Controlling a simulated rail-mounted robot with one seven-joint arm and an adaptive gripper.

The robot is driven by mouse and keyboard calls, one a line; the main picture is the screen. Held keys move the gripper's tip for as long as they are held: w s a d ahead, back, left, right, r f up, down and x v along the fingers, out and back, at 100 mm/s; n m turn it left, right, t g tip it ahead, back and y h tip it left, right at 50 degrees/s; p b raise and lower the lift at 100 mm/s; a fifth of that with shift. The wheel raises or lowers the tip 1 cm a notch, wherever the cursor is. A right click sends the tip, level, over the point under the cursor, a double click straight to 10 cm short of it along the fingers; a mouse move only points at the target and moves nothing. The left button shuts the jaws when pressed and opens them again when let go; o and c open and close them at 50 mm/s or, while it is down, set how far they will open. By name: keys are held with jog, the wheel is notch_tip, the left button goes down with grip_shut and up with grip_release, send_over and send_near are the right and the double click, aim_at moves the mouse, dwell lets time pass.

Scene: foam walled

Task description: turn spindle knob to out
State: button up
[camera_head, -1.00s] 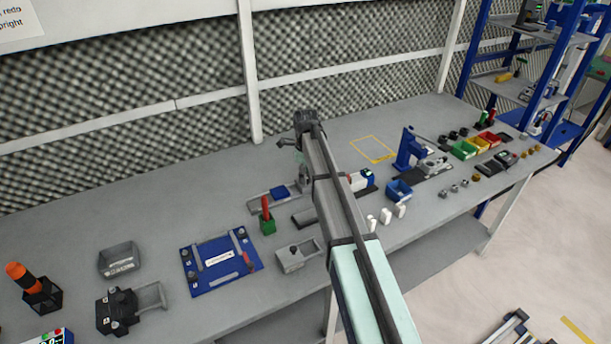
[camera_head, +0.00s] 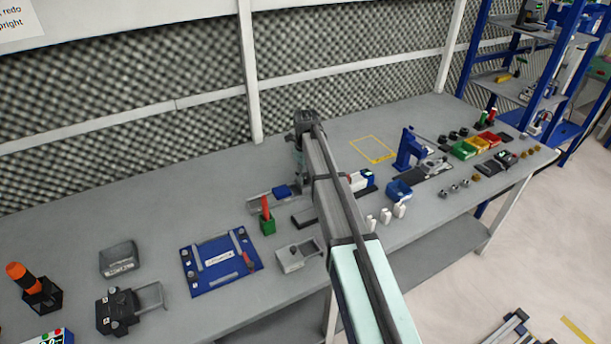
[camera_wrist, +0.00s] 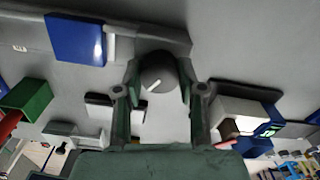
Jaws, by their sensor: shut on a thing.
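The spindle knob (camera_wrist: 157,74) is a dark round knob with a short white pointer line, seen in the wrist view. The line slants toward the lower left there. My gripper (camera_wrist: 159,88) is shut on the knob, with one finger on each side. The knob belongs to a grey rail-like fixture (camera_wrist: 122,33) carrying a blue block (camera_wrist: 75,39). In the head view my gripper (camera_head: 299,163) points down over the bench, and my arm hides the knob. The fixture's blue block (camera_head: 282,191) shows just left of the arm. I cannot read any "out" mark.
A green holder with a red handle (camera_head: 267,222) stands close left of the fixture. A blue and white device (camera_head: 360,182) is close on the right. A blue plate (camera_head: 220,262) lies nearer the front left. The bench behind the fixture is clear up to the foam wall.

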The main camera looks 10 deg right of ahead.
aim_at(306, 176)
jog(key=o, duration=1.1)
jog(key=shift+o, duration=0.2)
notch_tip(306, 176, up, 12)
